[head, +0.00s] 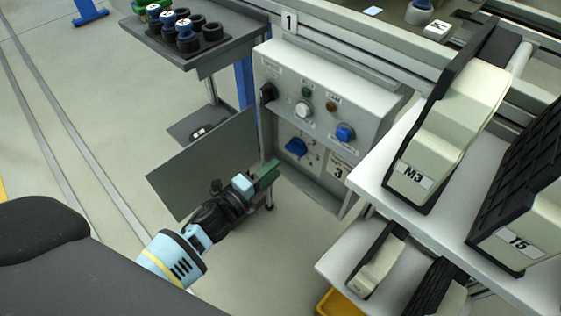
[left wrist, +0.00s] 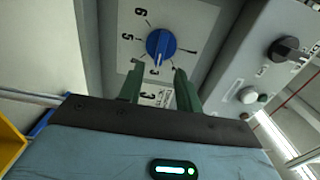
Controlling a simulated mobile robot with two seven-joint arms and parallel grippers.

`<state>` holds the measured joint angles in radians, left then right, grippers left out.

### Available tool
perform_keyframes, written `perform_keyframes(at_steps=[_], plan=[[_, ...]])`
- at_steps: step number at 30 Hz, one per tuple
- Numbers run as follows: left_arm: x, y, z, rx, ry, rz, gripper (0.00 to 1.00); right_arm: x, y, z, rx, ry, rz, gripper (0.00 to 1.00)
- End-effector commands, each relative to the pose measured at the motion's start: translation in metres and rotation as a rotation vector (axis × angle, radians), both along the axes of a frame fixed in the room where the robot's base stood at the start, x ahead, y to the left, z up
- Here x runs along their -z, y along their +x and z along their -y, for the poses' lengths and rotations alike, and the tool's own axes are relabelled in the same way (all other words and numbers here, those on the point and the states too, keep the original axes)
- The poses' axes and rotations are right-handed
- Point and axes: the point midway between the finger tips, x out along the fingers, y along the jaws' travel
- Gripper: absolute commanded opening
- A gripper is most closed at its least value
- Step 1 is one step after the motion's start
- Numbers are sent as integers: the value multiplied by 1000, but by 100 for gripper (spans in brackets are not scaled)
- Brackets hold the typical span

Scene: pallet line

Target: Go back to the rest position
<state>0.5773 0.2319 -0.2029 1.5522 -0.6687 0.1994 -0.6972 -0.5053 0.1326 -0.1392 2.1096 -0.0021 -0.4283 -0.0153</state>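My left gripper (head: 264,175) reaches in from the lower left in the head view, in front of the control box (head: 335,100). In the left wrist view its two green fingers (left wrist: 158,85) stand apart with nothing between them, so it is open. The blue rotary knob (head: 296,148) lies just beyond the fingertips; it also shows in the left wrist view (left wrist: 160,45) on a numbered dial. The fingers look apart from the knob, though the exact gap is hard to tell. My right gripper is not in view.
An open grey door panel (head: 205,165) stands close to my left gripper. A grey shelf (head: 215,55) holds dark cups at the upper left. A white rack (head: 375,185) with cases M3 (head: 445,140) and T5 (head: 525,235) is at the right. Floor at left is clear.

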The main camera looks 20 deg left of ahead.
Motion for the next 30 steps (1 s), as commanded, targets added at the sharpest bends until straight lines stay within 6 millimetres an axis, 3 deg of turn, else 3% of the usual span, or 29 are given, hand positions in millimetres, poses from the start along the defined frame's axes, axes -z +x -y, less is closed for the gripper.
perform_keyframes(at_steps=[23, 26, 30], plan=[[4, -14, -4, -6, -15, -16, 35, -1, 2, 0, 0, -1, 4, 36], [19, -34, -5, -32, -80, -81, 35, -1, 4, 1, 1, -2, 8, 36], [57, -89, -9, -117, -262, -261, 35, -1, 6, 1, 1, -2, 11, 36]])
